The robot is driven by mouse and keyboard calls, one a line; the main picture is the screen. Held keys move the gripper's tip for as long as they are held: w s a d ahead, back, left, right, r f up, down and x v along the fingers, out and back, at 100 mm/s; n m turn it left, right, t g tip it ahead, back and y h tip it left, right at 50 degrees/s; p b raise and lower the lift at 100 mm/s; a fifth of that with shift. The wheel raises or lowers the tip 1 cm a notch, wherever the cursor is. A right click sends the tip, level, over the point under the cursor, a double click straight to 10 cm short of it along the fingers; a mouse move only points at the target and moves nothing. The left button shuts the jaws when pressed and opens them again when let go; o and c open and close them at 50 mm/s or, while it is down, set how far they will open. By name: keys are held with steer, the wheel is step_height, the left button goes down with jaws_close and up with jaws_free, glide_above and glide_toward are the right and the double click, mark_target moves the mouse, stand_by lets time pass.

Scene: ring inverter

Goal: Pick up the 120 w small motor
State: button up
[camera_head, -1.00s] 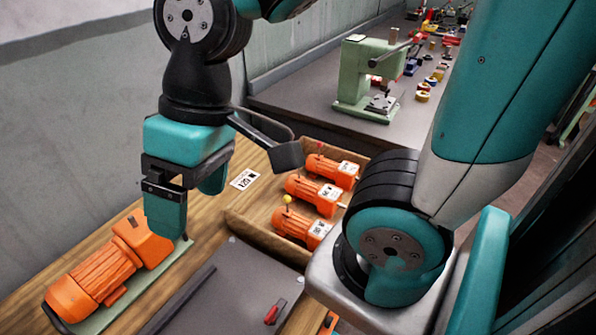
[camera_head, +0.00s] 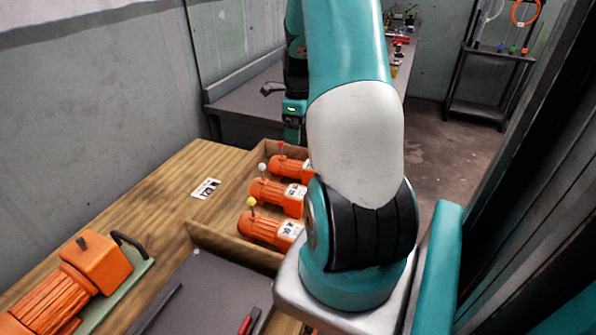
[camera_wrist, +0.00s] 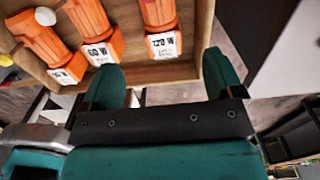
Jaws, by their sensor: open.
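The 120 W small motor (camera_wrist: 160,14) is orange, with a white label reading 120 W, and lies rightmost of three motors in the wrist view. By row order it matches the farthest motor (camera_head: 288,167), with a red-headed pin, in the head view; my arm hides its right end. A 60 W motor (camera_wrist: 88,18) lies beside it, and a third motor (camera_wrist: 38,38) lies further left with a label too blurred to read. My gripper (camera_wrist: 162,78) is open and empty, its fingers apart near the crate's edge, by the label end of the 120 W motor. In the head view my gripper (camera_head: 292,128) shows partly behind my arm.
The motors lie in a wooden crate (camera_head: 228,245) on a wooden table (camera_head: 150,205). A larger orange motor (camera_head: 50,295) on a green base stands at the lower left. A printed card (camera_head: 206,188) lies left of the crate. A grey bench (camera_head: 245,100) stands behind.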

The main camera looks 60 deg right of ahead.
mark_target(298, 163)
steer(key=f+p, duration=0.1)
steer(key=f, duration=1.3)
steer(key=shift+w+f+p, duration=0.2)
steer(key=shift+p, duration=0.1)
steer(key=shift+r, duration=0.1)
jaws_close()
